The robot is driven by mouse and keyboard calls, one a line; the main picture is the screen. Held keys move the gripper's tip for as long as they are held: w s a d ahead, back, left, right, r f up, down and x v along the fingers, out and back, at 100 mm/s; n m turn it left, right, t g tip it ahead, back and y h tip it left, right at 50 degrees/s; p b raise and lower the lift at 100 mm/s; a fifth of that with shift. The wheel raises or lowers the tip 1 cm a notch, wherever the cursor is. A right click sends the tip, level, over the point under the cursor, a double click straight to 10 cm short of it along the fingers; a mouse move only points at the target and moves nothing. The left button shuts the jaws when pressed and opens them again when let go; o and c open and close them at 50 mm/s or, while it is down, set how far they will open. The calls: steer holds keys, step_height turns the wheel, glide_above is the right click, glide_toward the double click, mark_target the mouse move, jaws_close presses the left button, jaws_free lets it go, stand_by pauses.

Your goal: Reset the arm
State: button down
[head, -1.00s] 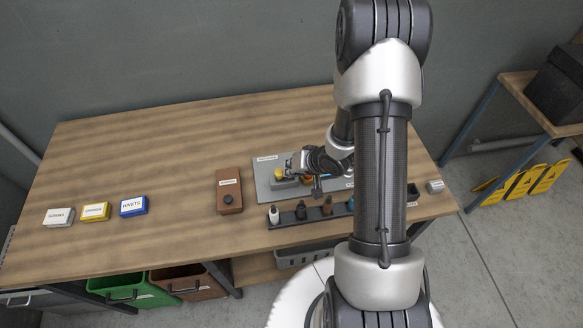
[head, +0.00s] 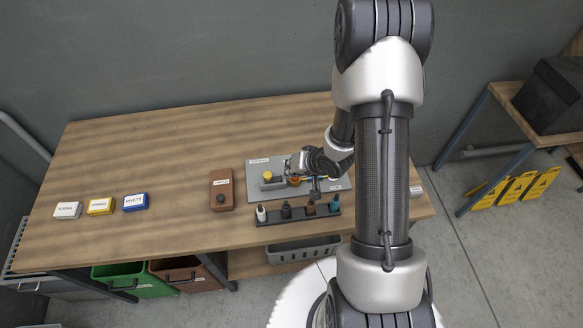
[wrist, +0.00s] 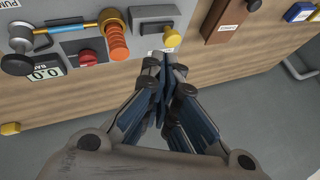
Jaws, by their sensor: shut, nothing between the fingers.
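My arm rises in front of the workbench (head: 150,160) in the head view and bends down to the grey panel (head: 258,165) on it. The arm hides part of the bench's right side.
A brown box with a dark knob (head: 222,192) lies left of the panel. White (head: 67,210), yellow (head: 100,206) and blue (head: 135,202) labelled boxes sit at the bench's left. A side table (head: 500,95) holds a black box (head: 552,95). The bench's left middle is clear.

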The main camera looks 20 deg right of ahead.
steer(key=s+d+r+n+h+b, duration=0.1)
steer(key=s+r+h+b, duration=0.1)
steer(key=r+b, duration=0.3)
steer(key=s+d+r+n+h+b, duration=0.1)
steer(key=s+r+h+b, duration=0.2)
steer(key=r, duration=0.5)
steer(key=s+a+r+n+g+y+b, duration=0.1)
steer(key=s+a+b, duration=0.3)
steer(key=s, duration=0.5)
steer(key=s+a+r+n+g+y+b, duration=0.1)
steer(key=s+a+b, duration=0.3)
steer(key=s, duration=0.5)
steer(key=shift+s+a+n+b, duration=0.35)
steer(key=shift+a+n, duration=0.05)
steer(key=shift+a, duration=0.75)
